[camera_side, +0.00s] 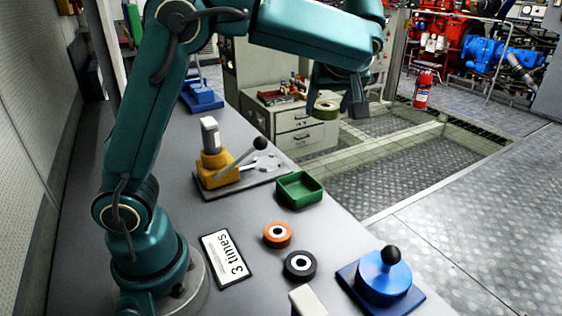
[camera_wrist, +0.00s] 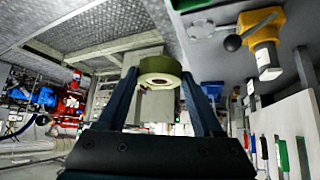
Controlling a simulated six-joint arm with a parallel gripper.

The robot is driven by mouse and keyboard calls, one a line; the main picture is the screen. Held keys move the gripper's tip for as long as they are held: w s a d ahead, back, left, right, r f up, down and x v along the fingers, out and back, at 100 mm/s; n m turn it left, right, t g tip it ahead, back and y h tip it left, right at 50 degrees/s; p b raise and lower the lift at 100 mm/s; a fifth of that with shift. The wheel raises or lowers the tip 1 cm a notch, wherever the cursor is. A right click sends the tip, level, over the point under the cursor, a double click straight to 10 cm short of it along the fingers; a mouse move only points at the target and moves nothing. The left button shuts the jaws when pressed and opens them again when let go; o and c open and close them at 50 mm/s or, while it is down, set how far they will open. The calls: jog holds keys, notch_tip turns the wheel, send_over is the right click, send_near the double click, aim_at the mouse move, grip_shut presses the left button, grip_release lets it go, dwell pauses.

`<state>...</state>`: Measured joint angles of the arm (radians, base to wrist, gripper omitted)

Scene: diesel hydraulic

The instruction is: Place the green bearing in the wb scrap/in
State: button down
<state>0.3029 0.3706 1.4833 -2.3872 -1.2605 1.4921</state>
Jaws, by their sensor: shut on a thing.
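My gripper (camera_side: 332,98) is shut on the green bearing (camera_side: 326,110), an olive-green ring with a pale inner part. It is held in the air past the bench's right edge, in front of the grey drawer cabinet. In the wrist view the green bearing (camera_wrist: 160,72) sits between the two fingertips of my gripper (camera_wrist: 160,80). A small open green tray (camera_side: 299,203) stands on the bench below, at its right edge, and looks empty. No label reading scrap is legible, so I cannot tell whether this tray is the scrap bin.
An orange bearing (camera_side: 277,234) and a black bearing (camera_side: 300,265) lie on the bench (camera_side: 228,215). A yellow lever press (camera_side: 218,168) stands behind the tray. A blue device with a black knob (camera_side: 386,275) is at front right. A "3 times" sign (camera_side: 227,258) lies near my base.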

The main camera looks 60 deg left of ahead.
jog(key=s+d+m+t+h, duration=0.5)
jog(key=s+d+m+h, duration=0.3)
jog(key=d+m, duration=0.45)
jog(key=w+a+r+n+y, duration=0.1)
jog(key=a+r+n+y, duration=0.2)
jog(key=a+r, duration=0.25)
jog(key=s+a+f+n+g+y, duration=0.5)
jog(key=s+a+f+n+g, duration=0.9)
jog(key=n, duration=0.7)
jog(key=s+f+n+g+h, duration=0.1)
jog(key=s+f+n+h, duration=0.1)
jog(key=s, duration=0.4)
jog(key=s+a+f+n+g+h, duration=0.1)
jog(key=s+f+n+h, duration=0.2)
jog(key=s+n, duration=0.4)
jog(key=s+f+n+h, duration=0.2)
jog(key=s+n+h, duration=0.2)
jog(key=s+n, duration=0.1)
jog(key=shift+s+a+f+g, duration=0.15)
jog(key=shift+s+a+g, duration=0.25)
jog(key=shift+s, duration=0.4)
jog(key=shift+f, duration=2.55)
